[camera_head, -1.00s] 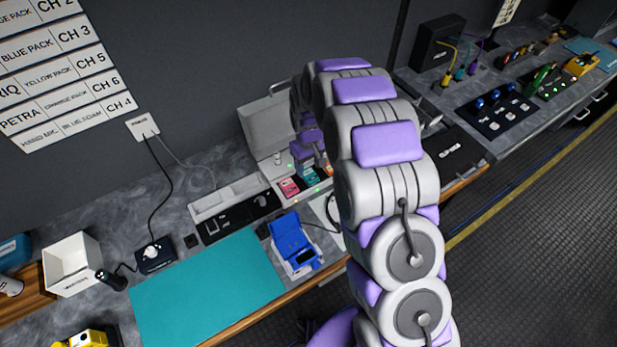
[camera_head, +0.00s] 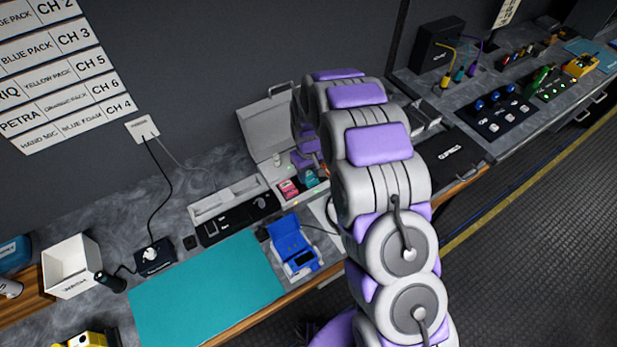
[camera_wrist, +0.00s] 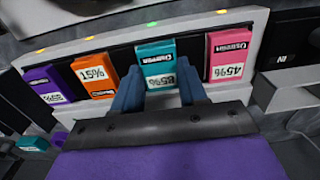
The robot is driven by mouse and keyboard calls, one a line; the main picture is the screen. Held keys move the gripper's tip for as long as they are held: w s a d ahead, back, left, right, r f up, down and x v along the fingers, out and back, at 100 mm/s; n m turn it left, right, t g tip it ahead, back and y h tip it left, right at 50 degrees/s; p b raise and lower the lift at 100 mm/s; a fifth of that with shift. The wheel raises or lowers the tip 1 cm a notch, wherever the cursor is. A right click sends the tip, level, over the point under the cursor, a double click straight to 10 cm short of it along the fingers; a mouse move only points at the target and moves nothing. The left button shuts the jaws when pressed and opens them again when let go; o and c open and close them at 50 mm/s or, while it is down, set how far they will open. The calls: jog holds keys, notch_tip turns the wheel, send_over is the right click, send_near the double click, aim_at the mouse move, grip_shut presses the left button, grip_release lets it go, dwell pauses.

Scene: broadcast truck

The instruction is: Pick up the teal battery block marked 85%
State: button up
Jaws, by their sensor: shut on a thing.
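The teal battery block (camera_wrist: 158,58) stands in a row of coloured blocks in the wrist view, with its 85% label upside down. It looks seated in its slot in the charger (camera_wrist: 200,30). My gripper (camera_wrist: 160,92) has one blue-grey finger on each side of the block and is shut on it. In the head view the teal block (camera_head: 311,179) shows just under my gripper (camera_head: 308,168), beside a pink block; my arm hides part of the charger.
A pink block (camera_wrist: 230,56) is right of the teal one; an orange block (camera_wrist: 95,75) and a purple block (camera_wrist: 48,85) are left. In the head view, a blue device (camera_head: 293,247) and a teal mat (camera_head: 208,287) lie in front. An open grey case (camera_head: 267,128) stands behind.

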aim_at(309, 176)
jog(key=shift+r, duration=0.1)
dwell(0.4)
jog(key=shift+r+p, duration=1.05)
jog(key=shift+r, duration=2.35)
